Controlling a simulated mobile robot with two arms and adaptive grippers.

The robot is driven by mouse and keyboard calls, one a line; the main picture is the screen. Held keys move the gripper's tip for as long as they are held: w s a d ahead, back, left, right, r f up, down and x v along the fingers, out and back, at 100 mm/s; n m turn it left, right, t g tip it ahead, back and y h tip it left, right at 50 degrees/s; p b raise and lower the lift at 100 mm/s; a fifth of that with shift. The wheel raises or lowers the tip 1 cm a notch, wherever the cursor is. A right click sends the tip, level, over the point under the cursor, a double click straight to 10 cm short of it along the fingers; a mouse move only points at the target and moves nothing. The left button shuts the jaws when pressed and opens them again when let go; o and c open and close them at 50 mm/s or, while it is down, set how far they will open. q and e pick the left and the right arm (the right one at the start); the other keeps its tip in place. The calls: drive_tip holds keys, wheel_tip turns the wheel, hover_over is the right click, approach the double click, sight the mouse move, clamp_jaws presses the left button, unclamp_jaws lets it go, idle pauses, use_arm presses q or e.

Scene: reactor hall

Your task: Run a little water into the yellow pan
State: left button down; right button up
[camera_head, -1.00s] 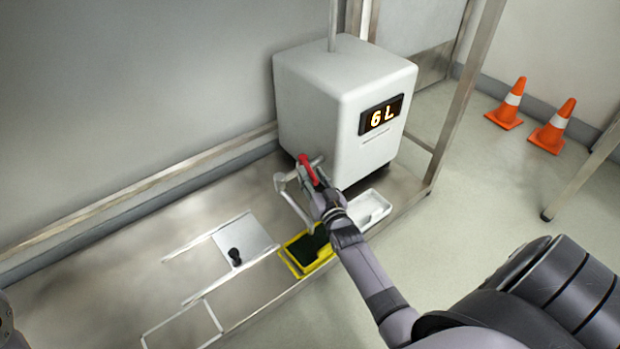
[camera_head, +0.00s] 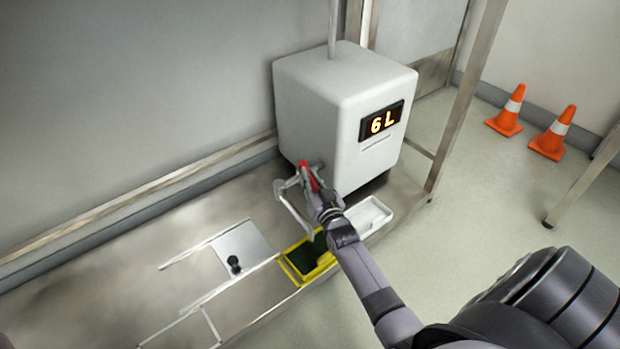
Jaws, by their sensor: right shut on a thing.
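The yellow pan (camera_head: 293,273) sits on the metal bench below the white water tank (camera_head: 310,110), partly hidden by my right arm. Its inside looks dark green. The tank's display (camera_head: 381,123) reads 6 L. A red tap handle (camera_head: 307,172) is on the tank's lower front. My right gripper (camera_head: 313,184) is at this handle and shut on it, with its fingers partly hidden. I cannot make out any stream of water. My left gripper is not in view.
A white tray (camera_head: 374,214) stands right of the yellow pan. A metal plate with a black knob (camera_head: 235,264) lies left of it on the bench (camera_head: 110,290). A steel post (camera_head: 462,100) rises at the bench's right end. Two orange cones (camera_head: 508,112) stand on the floor.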

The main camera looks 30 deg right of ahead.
clamp_jaws()
drive_tip(key=shift+d+r+n+y, duration=0.1)
drive_tip(key=shift+d+n+y, duration=0.25)
drive_tip(key=shift+n+y, duration=0.4)
drive_tip(key=n+y, duration=0.1)
drive_tip(key=y, duration=0.1)
drive_tip(key=d+n+y, duration=0.1)
drive_tip(key=y, duration=0.1)
drive_tip(key=o, duration=0.8)
unclamp_jaws()
